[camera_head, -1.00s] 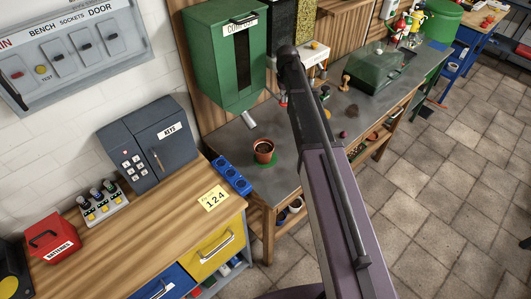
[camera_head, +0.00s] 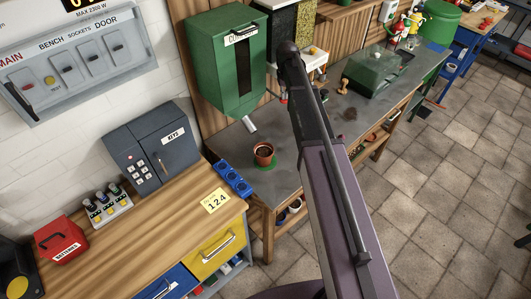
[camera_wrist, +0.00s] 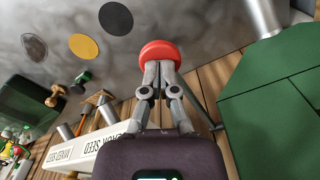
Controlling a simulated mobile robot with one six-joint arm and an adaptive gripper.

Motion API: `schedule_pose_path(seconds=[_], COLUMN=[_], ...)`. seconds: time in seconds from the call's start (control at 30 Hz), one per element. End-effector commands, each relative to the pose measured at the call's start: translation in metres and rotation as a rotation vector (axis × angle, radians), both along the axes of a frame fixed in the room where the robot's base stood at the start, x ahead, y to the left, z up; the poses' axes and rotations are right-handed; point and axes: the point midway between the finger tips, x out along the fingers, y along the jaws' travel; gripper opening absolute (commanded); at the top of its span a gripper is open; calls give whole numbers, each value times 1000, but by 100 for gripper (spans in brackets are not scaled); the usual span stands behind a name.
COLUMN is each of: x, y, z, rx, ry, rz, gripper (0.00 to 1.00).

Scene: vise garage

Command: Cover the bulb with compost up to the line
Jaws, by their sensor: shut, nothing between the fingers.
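A terracotta pot (camera_head: 263,150) stands on a green disc on the grey bench. Dark brown matter shows inside; I cannot make out a bulb or a line. The green compost dispenser (camera_head: 212,70) hangs above, its metal spout (camera_head: 249,126) pointing down near the pot. In the wrist view the dispenser (camera_wrist: 270,115) and spout (camera_wrist: 264,18) are at the right. My gripper (camera_wrist: 159,68) is shut, its tips at a round red knob (camera_wrist: 158,51); I cannot tell if they touch. My arm hides the gripper in the head view.
A blue socket strip (camera_head: 232,178) lies left of the pot. A seed box (camera_wrist: 92,152) and yellow and black discs (camera_wrist: 83,47) show in the wrist view. Tiled floor (camera_head: 440,190) is open at right.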

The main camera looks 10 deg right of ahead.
Motion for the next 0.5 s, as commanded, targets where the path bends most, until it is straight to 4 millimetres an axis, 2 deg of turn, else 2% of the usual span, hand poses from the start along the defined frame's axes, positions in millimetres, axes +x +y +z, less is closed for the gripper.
schedule_pose_path(seconds=[0.3,0.5], x=[0,0], y=[0,0], z=[21,28], rx=[0,0], ry=[0,1], rz=[0,0], gripper=[0,0])
